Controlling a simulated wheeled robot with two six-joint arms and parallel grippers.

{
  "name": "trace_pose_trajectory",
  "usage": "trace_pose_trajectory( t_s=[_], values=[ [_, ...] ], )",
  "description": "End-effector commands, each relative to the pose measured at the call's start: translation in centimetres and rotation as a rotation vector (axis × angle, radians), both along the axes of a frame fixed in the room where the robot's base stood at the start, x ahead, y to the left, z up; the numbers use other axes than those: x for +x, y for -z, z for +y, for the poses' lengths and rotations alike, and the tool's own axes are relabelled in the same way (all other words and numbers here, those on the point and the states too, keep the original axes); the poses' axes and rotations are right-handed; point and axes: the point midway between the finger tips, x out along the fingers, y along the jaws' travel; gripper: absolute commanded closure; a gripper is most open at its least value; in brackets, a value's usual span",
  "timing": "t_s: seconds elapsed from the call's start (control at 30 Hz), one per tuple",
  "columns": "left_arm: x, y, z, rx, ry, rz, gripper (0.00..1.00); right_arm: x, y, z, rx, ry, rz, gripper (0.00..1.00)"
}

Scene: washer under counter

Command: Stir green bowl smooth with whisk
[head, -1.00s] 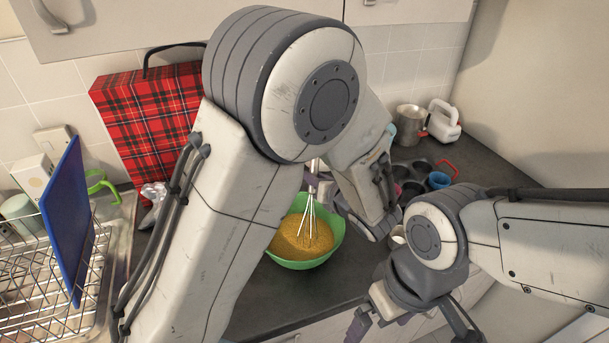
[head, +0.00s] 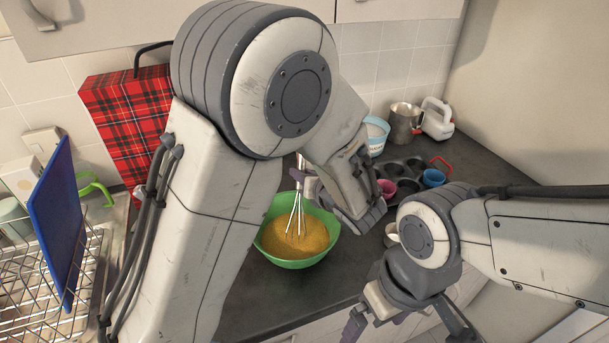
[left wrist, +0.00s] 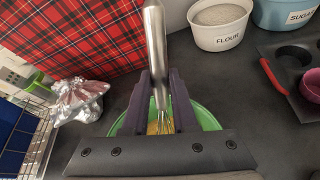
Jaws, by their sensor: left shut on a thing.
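The green bowl (head: 285,263) stands on the dark counter and holds yellow-orange batter (head: 300,240) with a mostly even surface. My left gripper (head: 303,184) is above the bowl, shut on the whisk (head: 297,214). The whisk is near upright, with its wires down in the batter; the lower ends are hidden. In the left wrist view, the whisk's steel handle (left wrist: 156,45) is between the fingers of my left gripper (left wrist: 160,95), and the bowl (left wrist: 205,117) is partly hidden behind them. My right gripper (head: 408,325) hangs empty at the counter's front edge, its fingers apart.
A muffin tin (head: 405,170) with pink and blue cups lies right of the bowl. Flour (left wrist: 220,28) and sugar (left wrist: 290,10) tubs, a steel jug (head: 405,122) and a mixer (head: 438,118) stand behind. A tartan box (head: 125,110) and dish rack (head: 35,300) are left.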

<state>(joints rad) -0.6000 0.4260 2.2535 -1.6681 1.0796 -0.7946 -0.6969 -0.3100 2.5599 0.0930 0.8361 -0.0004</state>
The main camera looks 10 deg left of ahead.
Motion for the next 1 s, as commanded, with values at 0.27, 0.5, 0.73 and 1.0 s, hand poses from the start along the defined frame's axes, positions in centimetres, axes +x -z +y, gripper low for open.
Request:
trace_pose_trajectory(
  t_s=[0.27, 0.5, 0.73, 1.0],
  values=[
    [-0.1, 0.0, 0.2, -0.001, -0.002, 0.000, 1.00, 0.0, 0.1, 0.0, 0.000, 0.000, 0.000, 0.00],
    [-0.1, -1.1, 0.2, -0.001, 0.000, -0.001, 1.00, 0.0, -0.9, 0.0, 0.000, 0.000, 0.000, 0.00],
    [-0.1, -3.5, 0.2, -0.001, -0.001, -0.001, 1.00, 0.0, -3.0, 0.0, 0.000, 0.000, 0.000, 0.00],
    [-0.1, -6.2, 0.2, -0.001, 0.000, -0.001, 1.00, 0.0, -5.3, 0.0, 0.000, 0.001, 0.000, 0.00]
  ],
)
